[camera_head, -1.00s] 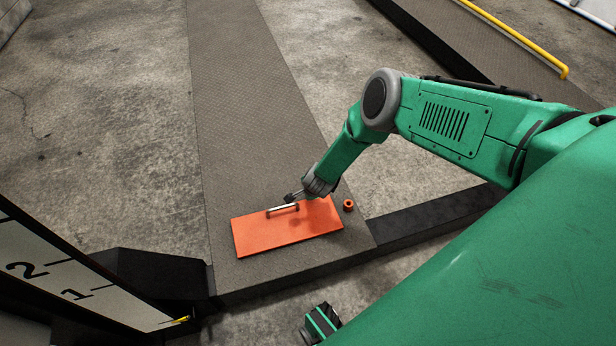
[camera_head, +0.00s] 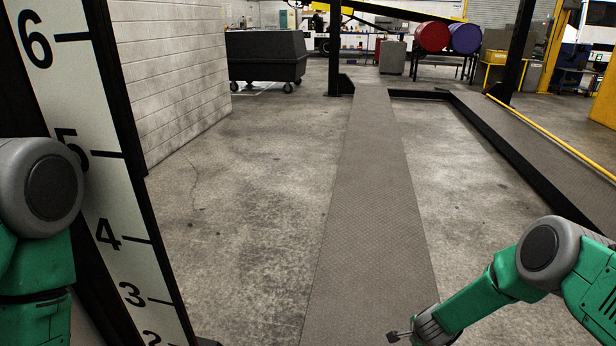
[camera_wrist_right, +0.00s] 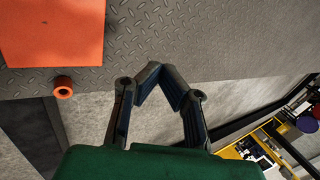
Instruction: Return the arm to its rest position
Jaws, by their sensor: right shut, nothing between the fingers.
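My right arm (camera_head: 490,300) comes in from the right in the head view, bent at a grey joint. Its gripper (camera_head: 398,336) is low at the bottom edge, over the near part of the grey tread-plate strip. In the right wrist view the two dark fingers of my right gripper (camera_wrist_right: 160,74) meet at their tips, shut and empty. The orange plate (camera_wrist_right: 52,32) lies on the tread plate at the upper left there, apart from the fingers. My left arm (camera_head: 38,215) shows at the left edge of the head view; its gripper is out of the picture.
A small orange ring (camera_wrist_right: 63,87) sits beside the plate. A numbered white board (camera_head: 105,195) stands close by my left arm. A yellow rail (camera_head: 550,137) edges the right strip. A dark wheeled cart (camera_head: 265,57) and red and blue drums (camera_head: 432,37) stand far back. Concrete floor is clear.

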